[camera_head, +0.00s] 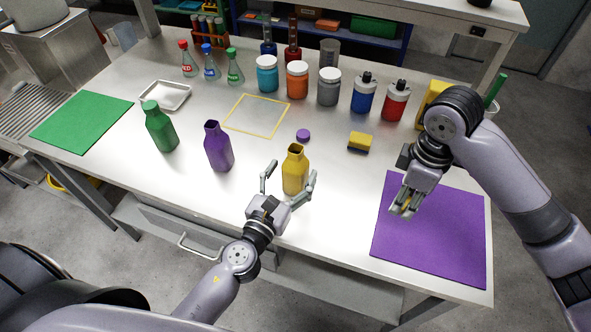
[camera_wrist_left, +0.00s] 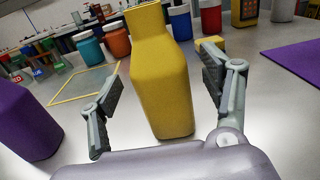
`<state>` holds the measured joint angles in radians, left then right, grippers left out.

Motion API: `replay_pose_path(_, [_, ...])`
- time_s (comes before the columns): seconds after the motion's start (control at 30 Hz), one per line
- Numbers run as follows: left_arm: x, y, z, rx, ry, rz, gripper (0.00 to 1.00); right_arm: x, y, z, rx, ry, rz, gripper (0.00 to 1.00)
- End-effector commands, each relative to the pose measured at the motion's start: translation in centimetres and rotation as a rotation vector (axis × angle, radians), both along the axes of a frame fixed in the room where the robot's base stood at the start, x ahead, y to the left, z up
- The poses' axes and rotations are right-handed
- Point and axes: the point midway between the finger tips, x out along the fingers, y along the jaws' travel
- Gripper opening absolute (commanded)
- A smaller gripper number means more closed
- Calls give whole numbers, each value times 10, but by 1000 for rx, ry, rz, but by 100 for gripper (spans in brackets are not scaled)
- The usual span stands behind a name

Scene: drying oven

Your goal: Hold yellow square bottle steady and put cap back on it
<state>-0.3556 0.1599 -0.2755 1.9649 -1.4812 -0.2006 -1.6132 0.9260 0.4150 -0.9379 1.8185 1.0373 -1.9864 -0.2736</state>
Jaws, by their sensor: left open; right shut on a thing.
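The yellow square bottle (camera_head: 295,172) stands upright and uncapped near the front middle of the table. My left gripper (camera_head: 288,178) is open, with its fingers on either side of the bottle. In the left wrist view the yellow bottle (camera_wrist_left: 162,85) stands between the open fingers of the left gripper (camera_wrist_left: 165,95), with gaps on both sides. My right gripper (camera_head: 405,208) is above the left part of the purple mat, shut on a small yellow thing (camera_head: 407,203), which looks like the cap and is mostly hidden by the fingers.
A purple bottle (camera_head: 218,148) and a green bottle (camera_head: 160,128) stand to the left. The purple mat (camera_head: 440,240) lies at right. Several jars stand further back.

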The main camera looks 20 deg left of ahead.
Motion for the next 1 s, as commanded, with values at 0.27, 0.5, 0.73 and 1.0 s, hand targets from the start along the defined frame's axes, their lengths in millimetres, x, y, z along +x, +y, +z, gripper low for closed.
replay_pose_path(0.27, [26, -3, 0, -1, 0, 1, 72, 0, 0, 7, 0, 0, 0, 23])
replay_pose_path(0.5, [26, -3, 0, -1, 0, 1, 72, 0, 0, 7, 0, 0, 0, 23])
replay_pose_path(0.73, [26, -3, 0, -1, 0, 1, 61, 0, 0, 7, 0, 0, 0, 23])
replay_pose_path(1.0, [26, -3, -1, -1, 0, 1, 43, 0, 0, 7, 0, 0, 0, 23])
